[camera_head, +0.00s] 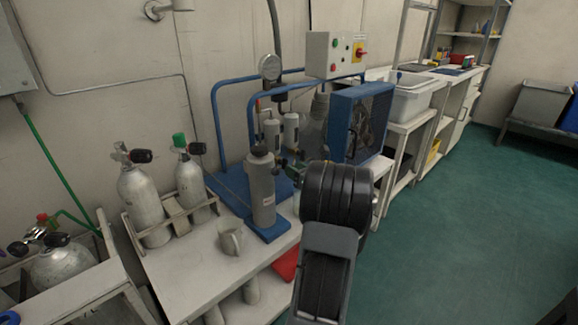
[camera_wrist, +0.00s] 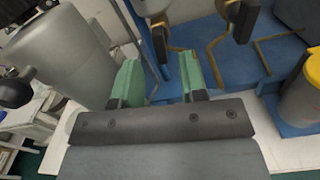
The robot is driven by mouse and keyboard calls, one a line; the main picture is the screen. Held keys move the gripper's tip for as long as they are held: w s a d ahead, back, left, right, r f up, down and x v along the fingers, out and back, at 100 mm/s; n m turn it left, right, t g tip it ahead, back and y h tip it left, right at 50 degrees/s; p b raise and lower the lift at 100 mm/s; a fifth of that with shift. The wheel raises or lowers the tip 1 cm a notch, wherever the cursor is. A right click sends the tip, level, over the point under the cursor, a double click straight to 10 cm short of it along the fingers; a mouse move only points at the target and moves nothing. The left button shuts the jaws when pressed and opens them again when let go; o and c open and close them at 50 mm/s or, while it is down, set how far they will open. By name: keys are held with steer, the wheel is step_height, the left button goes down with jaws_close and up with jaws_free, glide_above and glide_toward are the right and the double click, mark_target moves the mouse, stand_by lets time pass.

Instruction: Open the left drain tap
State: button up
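Two black tap handles on brass pipework show in the wrist view. The left one (camera_wrist: 160,42) is upright and lies just beyond my fingertips, in line with the gap between them. The right one (camera_wrist: 244,20) is farther right near the top edge. I take the left one for the left drain tap, though its valve body is hard to make out. My gripper (camera_wrist: 161,74) has green fingers spread apart with nothing between them. In the head view, my arm hides the gripper and I cannot make out the taps.
A grey cylinder (camera_wrist: 66,50) with a black knob (camera_wrist: 14,90) stands close on the left. A yellow-topped container (camera_wrist: 302,95) is on the right. Brass pipes (camera_wrist: 207,52) cross the blue base. The head view shows a blue-framed fan (camera_head: 360,122) and open green floor (camera_head: 450,210).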

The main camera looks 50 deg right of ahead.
steer(key=s+p, duration=0.2)
steer(key=s, duration=0.8)
steer(key=shift+s+a, duration=0.2)
steer(key=shift+a, duration=0.15)
